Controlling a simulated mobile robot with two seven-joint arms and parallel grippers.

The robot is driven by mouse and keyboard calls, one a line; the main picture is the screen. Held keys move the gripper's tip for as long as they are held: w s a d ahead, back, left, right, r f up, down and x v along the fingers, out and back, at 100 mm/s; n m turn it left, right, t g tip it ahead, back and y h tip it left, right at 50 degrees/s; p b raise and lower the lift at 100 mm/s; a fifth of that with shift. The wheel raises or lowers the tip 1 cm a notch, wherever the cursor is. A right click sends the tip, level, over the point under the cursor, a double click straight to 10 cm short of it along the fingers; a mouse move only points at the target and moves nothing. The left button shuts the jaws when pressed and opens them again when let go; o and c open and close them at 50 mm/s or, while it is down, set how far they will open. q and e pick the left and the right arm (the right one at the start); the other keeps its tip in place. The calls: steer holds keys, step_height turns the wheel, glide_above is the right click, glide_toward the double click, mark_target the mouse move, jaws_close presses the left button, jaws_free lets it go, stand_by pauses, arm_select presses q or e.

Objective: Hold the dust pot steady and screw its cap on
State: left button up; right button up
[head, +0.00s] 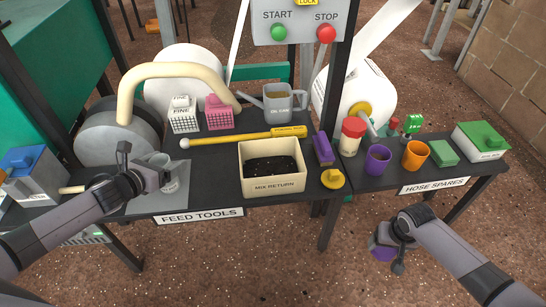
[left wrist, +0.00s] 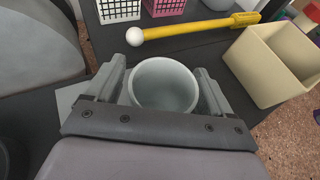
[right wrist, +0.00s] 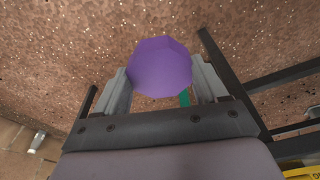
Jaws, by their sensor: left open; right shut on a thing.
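A pale grey open-topped pot (left wrist: 164,86), which I take as the dust pot, stands upright on a grey mat (head: 142,206) on the feed tools table. In the head view my left gripper (head: 157,172) partly hides it. My left gripper (left wrist: 162,80) is open with one finger on each side of the pot; I cannot tell whether they touch it. No cap is on the pot. My right gripper (head: 388,246) is shut on a purple faceted piece (right wrist: 160,66), likely the cap, and holds it in front of the hose spares table. Its far side is hidden.
A cream mix return bin (head: 272,186) stands right of the pot, with a yellow white-tipped rod (head: 235,138) behind. A purple cup (head: 377,160), an orange cup (head: 415,155) and a red-capped jar (head: 351,137) stand on the right table. The floor between the arms is clear.

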arm_select(q)
steer(key=c, duration=1.2)
step_height(320, 180, up, 20)
steer(key=p, duration=1)
arm_select(e)
step_height(320, 180, up, 10)
arm_select(q)
steer(key=o, duration=0.5)
steer(key=c, duration=0.8)
